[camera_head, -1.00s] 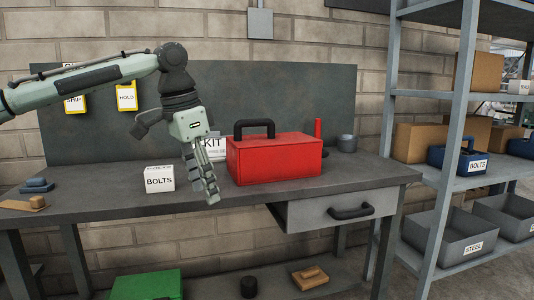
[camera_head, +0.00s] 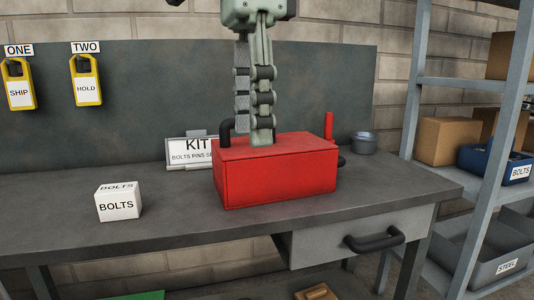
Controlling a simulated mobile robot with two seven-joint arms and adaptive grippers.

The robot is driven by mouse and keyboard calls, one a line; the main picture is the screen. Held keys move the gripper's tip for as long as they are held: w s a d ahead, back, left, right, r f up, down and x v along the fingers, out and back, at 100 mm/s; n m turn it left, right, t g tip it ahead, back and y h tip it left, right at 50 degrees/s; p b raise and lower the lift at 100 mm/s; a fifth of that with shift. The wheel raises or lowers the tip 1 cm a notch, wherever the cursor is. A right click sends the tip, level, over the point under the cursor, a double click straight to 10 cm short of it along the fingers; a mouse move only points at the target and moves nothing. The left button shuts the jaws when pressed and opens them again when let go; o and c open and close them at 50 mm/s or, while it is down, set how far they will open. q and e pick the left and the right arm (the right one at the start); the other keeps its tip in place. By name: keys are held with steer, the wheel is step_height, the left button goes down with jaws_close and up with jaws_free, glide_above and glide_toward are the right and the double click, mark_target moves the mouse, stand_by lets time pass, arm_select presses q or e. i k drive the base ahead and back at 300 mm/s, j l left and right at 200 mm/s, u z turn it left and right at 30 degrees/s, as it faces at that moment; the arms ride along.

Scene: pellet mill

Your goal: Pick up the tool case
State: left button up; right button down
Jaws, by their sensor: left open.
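The red tool case (camera_head: 278,177) sits upright on the grey workbench (camera_head: 165,225). Its black handle (camera_head: 227,130) shows at the left end; the rest of it is hidden behind my gripper. My left gripper (camera_head: 252,138) points down from above, over the case's top at the handle. Its fingers are open, and I cannot tell whether they straddle the handle or touch the lid. My right gripper is not in view.
A white BOLTS box (camera_head: 118,203) stands left of the case. A KIT sign (camera_head: 191,153) stands behind it, with a red cylinder (camera_head: 329,126) and a grey pot (camera_head: 363,143) at right. A drawer (camera_head: 360,237) and shelving (camera_head: 419,95) bound the right side.

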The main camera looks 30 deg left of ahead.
mark_target(298, 165)
steer(key=i+j, duration=0.95)
steer(key=i, duration=0.1)
